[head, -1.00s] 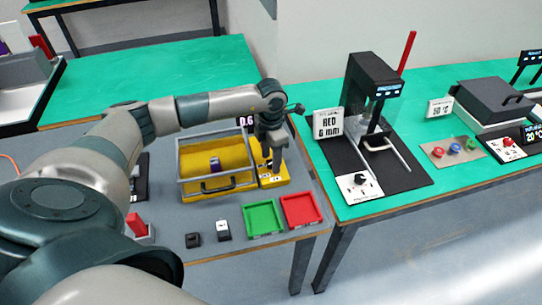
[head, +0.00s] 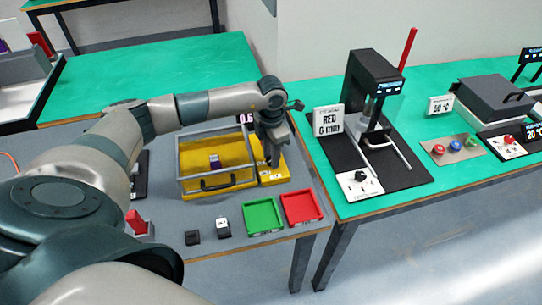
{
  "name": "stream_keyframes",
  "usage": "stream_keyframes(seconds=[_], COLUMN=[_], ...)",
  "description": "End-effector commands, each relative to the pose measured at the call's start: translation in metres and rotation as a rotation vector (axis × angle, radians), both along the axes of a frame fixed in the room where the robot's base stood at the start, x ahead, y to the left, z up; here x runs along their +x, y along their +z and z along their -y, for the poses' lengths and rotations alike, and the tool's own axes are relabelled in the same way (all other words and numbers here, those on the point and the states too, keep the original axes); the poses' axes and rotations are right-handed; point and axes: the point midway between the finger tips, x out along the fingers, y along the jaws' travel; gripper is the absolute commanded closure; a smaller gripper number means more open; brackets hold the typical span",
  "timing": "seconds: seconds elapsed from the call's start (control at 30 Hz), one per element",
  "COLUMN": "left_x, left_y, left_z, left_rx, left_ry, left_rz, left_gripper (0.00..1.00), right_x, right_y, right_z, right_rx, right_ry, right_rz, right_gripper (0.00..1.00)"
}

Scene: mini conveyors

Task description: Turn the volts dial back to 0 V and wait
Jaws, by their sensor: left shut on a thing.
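The yellow control panel (head: 285,176) is at the right end of a yellow tank with a grey frame. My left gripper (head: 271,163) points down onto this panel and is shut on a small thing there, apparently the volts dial. The dial itself is hidden by the fingers, so its pointer and marks cannot be read. A small dark display (head: 245,118) behind the wrist shows what looks like 0.6, partly covered by my arm. My right gripper is not in view.
The yellow tank (head: 186,190) holds a small purple block (head: 215,161). Green (head: 263,217) and red (head: 301,208) trays lie in front, beside two small dark blocks. A press station with a RED 6 mm sign (head: 327,121) stands on the green table to the right.

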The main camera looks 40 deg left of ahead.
Motion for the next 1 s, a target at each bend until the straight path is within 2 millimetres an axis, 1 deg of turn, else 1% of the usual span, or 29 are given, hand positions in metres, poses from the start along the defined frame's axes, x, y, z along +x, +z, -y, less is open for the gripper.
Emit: stream_keyframes(seconds=[0.27, 0.7, 1.0], left_x=[0.000, 0.000, 0.001], left_y=[-0.002, -0.001, 0.000], left_z=[0.000, 0.002, 0.003], left_rx=[0.001, 0.000, 0.000], left_ry=[0.174, 0.581, 0.832], left_rz=[0.001, 0.002, 0.002], left_gripper=[0.93, 0.93, 0.93], right_x=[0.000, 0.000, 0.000], right_y=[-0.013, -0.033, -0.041], right_z=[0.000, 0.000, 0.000], right_rx=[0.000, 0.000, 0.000], right_ry=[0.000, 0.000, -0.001], right_rz=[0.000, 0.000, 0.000], right_gripper=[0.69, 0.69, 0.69])
